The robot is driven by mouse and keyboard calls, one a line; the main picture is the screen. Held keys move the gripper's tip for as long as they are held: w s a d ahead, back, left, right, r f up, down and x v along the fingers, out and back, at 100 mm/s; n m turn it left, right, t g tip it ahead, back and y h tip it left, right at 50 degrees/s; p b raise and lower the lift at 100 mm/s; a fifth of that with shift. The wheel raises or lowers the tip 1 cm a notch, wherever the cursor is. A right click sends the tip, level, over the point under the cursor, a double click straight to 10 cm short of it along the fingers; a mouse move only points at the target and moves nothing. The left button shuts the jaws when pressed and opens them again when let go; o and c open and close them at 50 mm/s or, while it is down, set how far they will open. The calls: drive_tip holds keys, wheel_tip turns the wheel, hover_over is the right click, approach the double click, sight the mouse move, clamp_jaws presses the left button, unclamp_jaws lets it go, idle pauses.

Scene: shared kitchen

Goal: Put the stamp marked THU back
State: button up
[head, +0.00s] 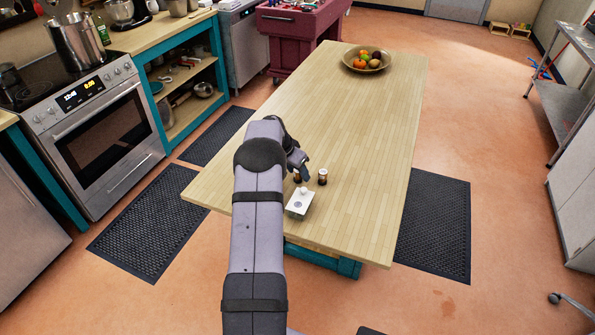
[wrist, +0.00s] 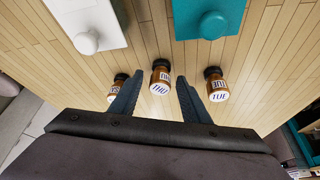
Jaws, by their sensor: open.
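The stamp marked THU (wrist: 160,78) is a small amber cylinder with a dark end and a white end lettered in blue. In the wrist view it lies between the two fingers of my gripper (wrist: 159,84), with gaps on both sides. My gripper is open. A similar stamp marked TUE (wrist: 217,88) is just right of the right finger. A third stamp (wrist: 116,90) is partly covered by the left finger, so its marking is unclear. In the head view my gripper (head: 299,163) is low over the table, and a stamp (head: 322,177) shows beside it.
A white block with a white knob (wrist: 88,18) and a teal block with a teal knob (wrist: 190,22) sit near the stamps. The white block (head: 299,205) is near the front edge of the wooden table (head: 370,130). A fruit bowl (head: 349,65) stands at the far end.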

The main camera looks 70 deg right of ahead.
drive_tip(key=b+v, duration=0.4)
drive_tip(key=v, duration=0.8)
drive_tip(key=shift+r, duration=0.1)
drive_tip(key=w+a+n+t+y, duration=0.15)
drive_tip(key=w+a+n, duration=0.45)
drive_tip(key=w+a, duration=0.65)
drive_tip(key=w+a+f+n+y, duration=0.2)
drive_tip(key=a+n, duration=0.5)
drive_tip(key=a, duration=1.6)
drive_tip(key=s+a+f+n, duration=0.2)
drive_tip(key=s+a+n, duration=0.2)
drive_tip(key=a, duration=0.6)
drive_tip(key=s+a+f+n+y, duration=0.1)
drive_tip(key=s+a+f+n, duration=0.2)
drive_tip(key=s+a, duration=0.6)
drive_tip(key=shift+a+n, duration=0.6)
drive_tip(key=shift+n, duration=0.2)
drive_tip(key=shift+f, duration=0.1)
